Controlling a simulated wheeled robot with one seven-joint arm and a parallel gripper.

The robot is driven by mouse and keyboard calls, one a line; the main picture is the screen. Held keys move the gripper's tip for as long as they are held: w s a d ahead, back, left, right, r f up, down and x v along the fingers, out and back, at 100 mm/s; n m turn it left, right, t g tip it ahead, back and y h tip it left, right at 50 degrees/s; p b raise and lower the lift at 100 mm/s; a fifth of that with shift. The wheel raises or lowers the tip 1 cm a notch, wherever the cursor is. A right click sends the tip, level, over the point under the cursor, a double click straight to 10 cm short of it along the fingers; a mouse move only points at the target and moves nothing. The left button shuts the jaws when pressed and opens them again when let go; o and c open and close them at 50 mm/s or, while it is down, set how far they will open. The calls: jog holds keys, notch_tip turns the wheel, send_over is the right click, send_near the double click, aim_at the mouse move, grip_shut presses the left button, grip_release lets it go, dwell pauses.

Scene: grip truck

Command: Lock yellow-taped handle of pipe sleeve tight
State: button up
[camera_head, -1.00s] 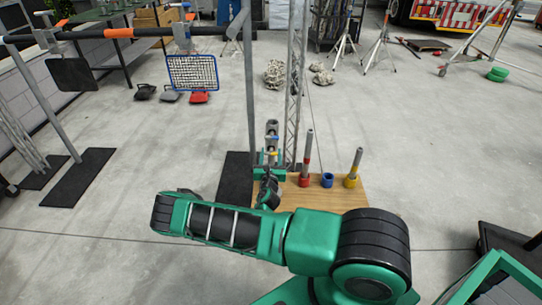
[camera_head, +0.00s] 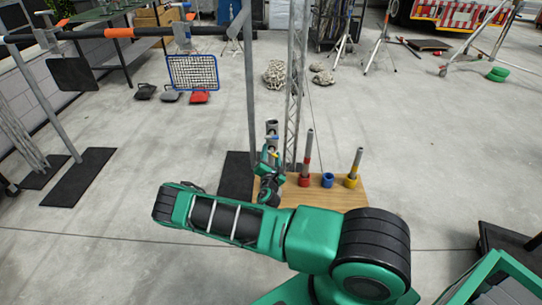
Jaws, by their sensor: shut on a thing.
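The grey pipe sleeve (camera_head: 271,129) stands upright at the left end of the wooden board, behind my gripper. A small blue-marked part shows on it. The yellow-taped handle (camera_head: 276,154) shows as a small yellow spot lower down, right at my fingers. My gripper (camera_head: 270,160), green and dark, is shut at this yellow-taped handle. The fingers and the contact are very small here, and my wrist hides the lower part of the sleeve.
A grey post (camera_head: 250,90) and a metal truss (camera_head: 296,80) rise close behind.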

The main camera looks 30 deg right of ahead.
jog(key=shift+m, duration=1.5)
jog(key=o, duration=1.1)
jog(key=shift+c, duration=0.2)
jog(key=v, duration=1)
jog(key=shift+s+a, duration=0.25)
jog(key=shift+a, duration=0.05)
jog(key=shift+c, duration=0.6)
